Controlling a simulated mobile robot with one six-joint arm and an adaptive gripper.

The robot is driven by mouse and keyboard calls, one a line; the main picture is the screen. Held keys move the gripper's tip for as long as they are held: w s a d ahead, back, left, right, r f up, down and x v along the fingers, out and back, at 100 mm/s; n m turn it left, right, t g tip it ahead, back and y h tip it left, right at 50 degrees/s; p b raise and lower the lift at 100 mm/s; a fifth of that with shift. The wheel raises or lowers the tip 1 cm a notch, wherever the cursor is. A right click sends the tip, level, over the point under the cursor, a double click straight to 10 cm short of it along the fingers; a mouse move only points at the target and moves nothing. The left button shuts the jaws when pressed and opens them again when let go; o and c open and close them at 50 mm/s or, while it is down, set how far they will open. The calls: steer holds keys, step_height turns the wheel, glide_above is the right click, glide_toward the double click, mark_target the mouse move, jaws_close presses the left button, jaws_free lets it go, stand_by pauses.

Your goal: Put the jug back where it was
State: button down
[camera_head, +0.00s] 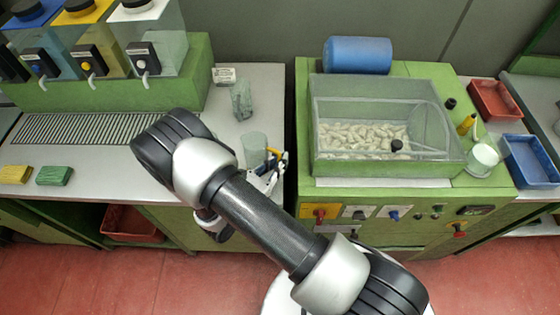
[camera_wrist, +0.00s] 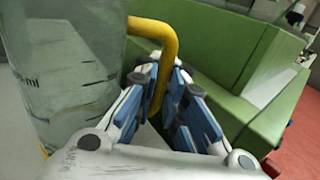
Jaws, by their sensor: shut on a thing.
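The jug (camera_head: 253,148) is clear, with a yellow handle on its right side. It looks upright at the right end of the left grey worktop (camera_head: 212,130); I cannot tell whether its base touches the surface. My gripper (camera_head: 274,165) is at the handle, on the jug's right. In the wrist view, the jug's wall with ml marks (camera_wrist: 65,75) fills the left side. There, my gripper's blue-padded fingers (camera_wrist: 165,85) are shut on the yellow handle (camera_wrist: 160,42). My arm hides part of the worktop.
A clear vessel (camera_head: 241,100) stands behind the jug, near a small label (camera_head: 224,75). Dispensers (camera_head: 147,45) stand at the back left above a drain grille (camera_head: 85,128). Yellow (camera_head: 15,174) and green (camera_head: 54,176) sponges lie at the front left. A green machine with corks (camera_head: 360,137) stands right.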

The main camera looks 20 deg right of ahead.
steer(key=shift+f, duration=0.2)
steer(key=c, duration=1.7)
jaws_free()
steer(key=shift+r, duration=0.1)
